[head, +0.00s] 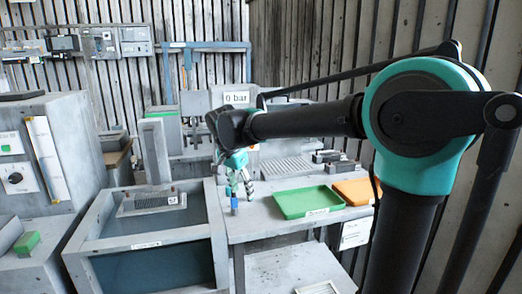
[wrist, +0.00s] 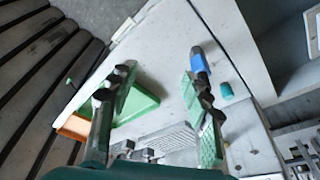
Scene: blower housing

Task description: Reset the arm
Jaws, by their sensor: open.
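My arm reaches leftward across the head view, and my gripper (head: 241,183) hangs over the left part of the grey bench. In the wrist view my gripper (wrist: 160,72) has its two fingers spread wide, with nothing between them but bare bench top. A small blue piece (wrist: 208,52) stands close beside the right fingertip; it also shows just below the gripper in the head view (head: 234,204). I cannot tell whether a finger touches it. A small teal piece (wrist: 227,91) lies near the right finger.
A green tray (head: 308,202) and an orange tray (head: 355,190) lie on the bench (head: 262,222), right of my gripper. An open-topped grey bin (head: 146,245) stands left of the bench. A machine with a "0 bar" sign (head: 237,98) stands behind. A grey cabinet (head: 50,150) is far left.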

